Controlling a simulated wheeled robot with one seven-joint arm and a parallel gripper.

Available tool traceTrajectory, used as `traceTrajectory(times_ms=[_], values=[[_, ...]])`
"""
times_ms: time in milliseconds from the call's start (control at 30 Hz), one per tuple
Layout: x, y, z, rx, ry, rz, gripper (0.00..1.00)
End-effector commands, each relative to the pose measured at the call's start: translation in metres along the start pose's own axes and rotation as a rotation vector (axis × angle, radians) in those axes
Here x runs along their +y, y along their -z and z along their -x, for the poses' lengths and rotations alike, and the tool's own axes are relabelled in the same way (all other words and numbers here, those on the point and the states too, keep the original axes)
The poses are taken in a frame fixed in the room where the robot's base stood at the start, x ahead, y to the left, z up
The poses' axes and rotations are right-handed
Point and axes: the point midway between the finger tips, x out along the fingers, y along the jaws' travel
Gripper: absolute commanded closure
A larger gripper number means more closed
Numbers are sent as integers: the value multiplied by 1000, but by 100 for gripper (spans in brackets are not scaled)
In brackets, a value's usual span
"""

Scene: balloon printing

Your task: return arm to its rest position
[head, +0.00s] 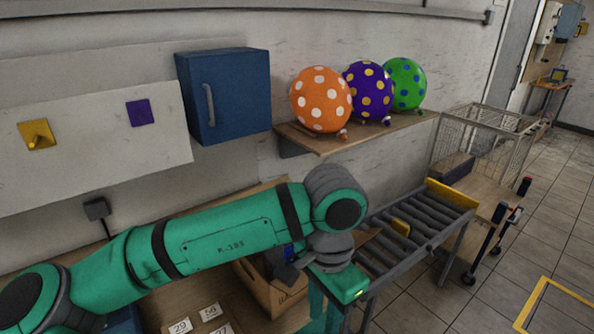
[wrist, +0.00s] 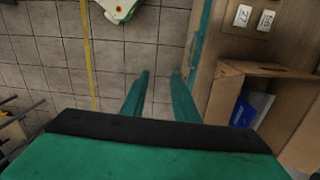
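My green arm (head: 222,240) stretches from the lower left across the head view, over the workbench, and bends down at its wrist. My gripper (head: 326,318) points down at the bottom edge of the head view, in front of the roller conveyor. In the wrist view my gripper's two green fingers (wrist: 161,74) stand apart with only floor tiles between them, so it is open and empty. The fingertips are partly cut off in the head view.
An open cardboard box (head: 272,292) is beside the gripper, also in the wrist view (wrist: 225,98). The roller conveyor (head: 408,232) stands right, holding a yellow item. A blue cabinet (head: 225,95) and a shelf (head: 330,138) with three dotted balloons are on the wall.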

Motion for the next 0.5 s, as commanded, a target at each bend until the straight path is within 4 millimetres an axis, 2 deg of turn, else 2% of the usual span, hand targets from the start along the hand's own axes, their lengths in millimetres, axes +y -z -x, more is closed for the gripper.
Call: traceTrajectory(times_ms=[267,500], values=[[19,46,-9,181,-65,-52,73],[49,109,-7,462,-171,-96,73]])
